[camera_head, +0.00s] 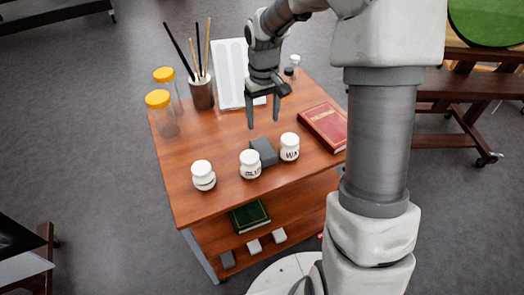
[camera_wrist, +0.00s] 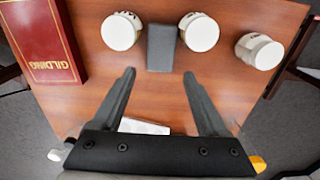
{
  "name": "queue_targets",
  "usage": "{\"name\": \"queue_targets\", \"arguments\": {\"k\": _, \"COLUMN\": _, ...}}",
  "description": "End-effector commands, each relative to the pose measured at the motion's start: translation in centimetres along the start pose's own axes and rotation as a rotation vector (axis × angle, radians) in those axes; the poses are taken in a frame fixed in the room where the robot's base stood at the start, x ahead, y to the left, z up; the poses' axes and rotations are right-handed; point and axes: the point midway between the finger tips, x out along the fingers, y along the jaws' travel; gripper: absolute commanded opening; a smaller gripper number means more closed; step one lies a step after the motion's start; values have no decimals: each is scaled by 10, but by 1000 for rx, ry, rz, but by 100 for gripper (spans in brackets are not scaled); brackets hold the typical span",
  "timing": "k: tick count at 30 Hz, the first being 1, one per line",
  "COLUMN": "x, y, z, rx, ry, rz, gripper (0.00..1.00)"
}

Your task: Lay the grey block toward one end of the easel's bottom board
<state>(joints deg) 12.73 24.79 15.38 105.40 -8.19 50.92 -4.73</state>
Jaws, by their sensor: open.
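The grey block (camera_head: 264,152) lies on the wooden cart top between two white jars. In the wrist view the grey block (camera_wrist: 161,47) is just beyond my fingertips, with a jar close on each side. My gripper (camera_head: 264,124) is open and empty, pointing down above the cart, a little behind the block. In the wrist view the open fingers of my gripper (camera_wrist: 159,74) are spread wider than the block. A wooden easel on casters stands at the right, with a brown board (camera_head: 470,86) low across it. My arm hides part of this easel.
White jars (camera_head: 250,164), (camera_head: 203,176) and (camera_head: 289,147) stand around the block. A red book (camera_head: 323,127) lies to the right. Yellow-lidded jars (camera_head: 160,113) and a brush cup (camera_head: 202,93) stand at the left.

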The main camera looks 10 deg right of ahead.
Motion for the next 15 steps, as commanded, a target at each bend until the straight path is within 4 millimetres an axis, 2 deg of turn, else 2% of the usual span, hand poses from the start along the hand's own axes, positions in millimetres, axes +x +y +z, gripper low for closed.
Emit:
{"name": "queue_targets", "arguments": {"k": 1, "x": 16, "y": 0, "z": 1, "rx": -1, "ry": -4, "rz": -1, "gripper": 76}}
{"name": "queue_targets", "arguments": {"k": 7, "x": 55, "y": 0, "z": 1, "rx": -1, "ry": -4, "rz": -1, "gripper": 76}}
{"name": "queue_targets", "arguments": {"k": 10, "x": 67, "y": 0, "z": 1, "rx": -2, "ry": -2, "rz": 0, "gripper": 76}}
{"name": "queue_targets", "arguments": {"k": 15, "x": 75, "y": 0, "z": 0, "rx": -1, "ry": 0, "rz": 0, "gripper": 76}}
